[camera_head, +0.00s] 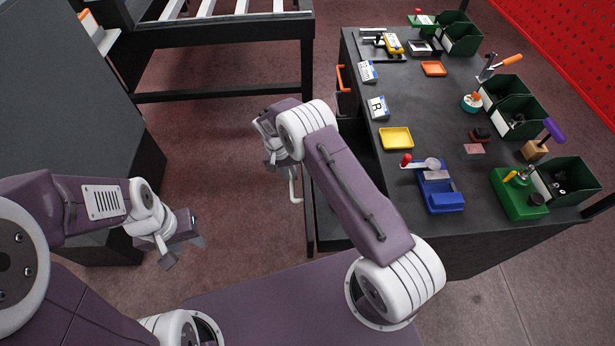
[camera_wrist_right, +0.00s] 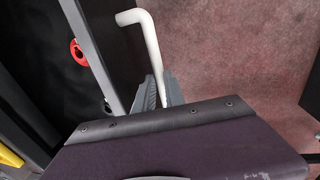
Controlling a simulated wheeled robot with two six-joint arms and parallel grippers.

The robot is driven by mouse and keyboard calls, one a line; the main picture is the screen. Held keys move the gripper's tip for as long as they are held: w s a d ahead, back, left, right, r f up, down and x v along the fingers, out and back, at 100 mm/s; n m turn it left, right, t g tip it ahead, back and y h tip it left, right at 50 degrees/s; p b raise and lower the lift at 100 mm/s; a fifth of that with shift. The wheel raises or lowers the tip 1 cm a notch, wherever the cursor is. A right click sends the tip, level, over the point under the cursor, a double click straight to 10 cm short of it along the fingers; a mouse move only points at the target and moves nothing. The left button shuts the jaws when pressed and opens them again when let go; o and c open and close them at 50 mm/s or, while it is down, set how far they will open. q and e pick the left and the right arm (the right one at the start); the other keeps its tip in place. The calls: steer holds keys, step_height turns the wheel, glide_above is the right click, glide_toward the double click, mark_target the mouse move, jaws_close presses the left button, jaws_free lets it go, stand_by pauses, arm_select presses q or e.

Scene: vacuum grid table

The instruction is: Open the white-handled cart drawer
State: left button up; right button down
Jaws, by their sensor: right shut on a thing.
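The cart's white handle (camera_head: 295,188) shows below my right gripper (camera_head: 268,135) in the head view. In the right wrist view the bent white handle (camera_wrist_right: 150,42) runs down between the fingers of my right gripper (camera_wrist_right: 160,92), which is shut on it. The drawer front's dark edge (camera_head: 310,215) appears to stand out from the cart side, with a dark gap behind it; my right arm hides much of it. My left gripper (camera_head: 182,252) is open and empty over the floor at the left.
The cart's dark top (camera_head: 395,195) carries a yellow tray (camera_head: 396,138), a blue fixture (camera_head: 440,195) and several green bins. An orange handle (camera_head: 340,78) is farther back on the same side. A red ring-shaped thing (camera_wrist_right: 78,52) lies beyond the grey edge. Floor left of the handle is clear.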

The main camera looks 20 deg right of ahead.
steer(key=shift+w+a+b, duration=0.25)
steer(key=shift+a+b, duration=0.1)
steer(key=shift+a, duration=0.85)
steer(key=shift+w+a+b, duration=0.25)
steer(key=shift+a+b, duration=0.1)
steer(key=shift+a, duration=0.8)
steer(key=c, duration=1.5)
jaws_free()
steer(key=shift+o, duration=0.5)
steer(key=shift+r, duration=0.1)
